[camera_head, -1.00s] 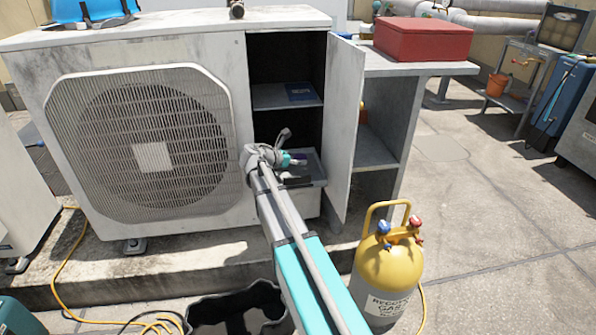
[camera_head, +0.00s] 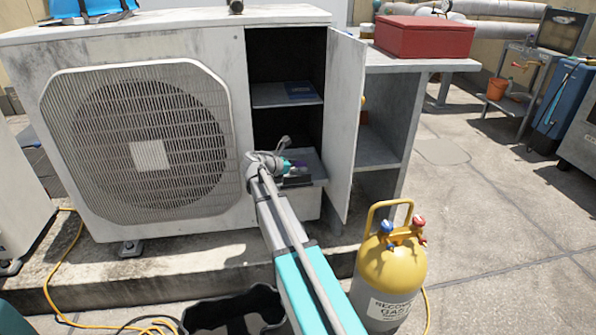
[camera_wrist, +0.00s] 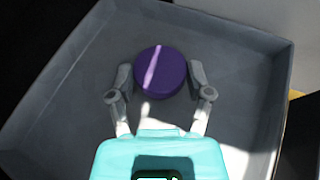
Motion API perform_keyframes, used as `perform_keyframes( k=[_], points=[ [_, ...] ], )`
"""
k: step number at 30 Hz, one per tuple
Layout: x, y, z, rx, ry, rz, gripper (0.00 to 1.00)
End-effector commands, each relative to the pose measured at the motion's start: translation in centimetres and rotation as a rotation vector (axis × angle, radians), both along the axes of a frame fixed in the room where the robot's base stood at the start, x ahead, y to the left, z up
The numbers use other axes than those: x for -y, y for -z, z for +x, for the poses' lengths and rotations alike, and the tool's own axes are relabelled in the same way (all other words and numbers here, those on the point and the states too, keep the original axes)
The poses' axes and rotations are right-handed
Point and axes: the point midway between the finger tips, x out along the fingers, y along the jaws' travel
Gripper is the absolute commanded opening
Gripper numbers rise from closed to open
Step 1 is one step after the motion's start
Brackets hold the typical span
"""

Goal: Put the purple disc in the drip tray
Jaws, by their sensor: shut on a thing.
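The purple disc (camera_wrist: 160,66) shows in the wrist view between the two fingers of my gripper (camera_wrist: 160,80), which is shut on its sides. Below and around it in that view is a grey tray (camera_wrist: 70,75) with low raised walls. The disc is over the tray floor; whether it touches the floor I cannot tell. In the head view my gripper (camera_head: 290,166) reaches into the lower part of the open condenser cabinet, at the grey tray (camera_head: 313,168). The disc is mostly hidden there by my wrist.
The open cabinet door (camera_head: 345,125) stands just right of my gripper. A shelf (camera_head: 268,95) with a dark blue item lies above it. A yellow gas cylinder (camera_head: 388,275) stands right of my arm. A black open tub (camera_head: 205,315) is on the ground to the left.

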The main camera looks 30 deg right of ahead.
Motion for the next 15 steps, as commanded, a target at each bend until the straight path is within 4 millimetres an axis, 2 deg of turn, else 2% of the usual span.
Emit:
perform_keyframes(
  k=[15],
  points=[
    [-0.04,0.51,0.01,0.0,0.0,0.0,0.22]
  ],
)
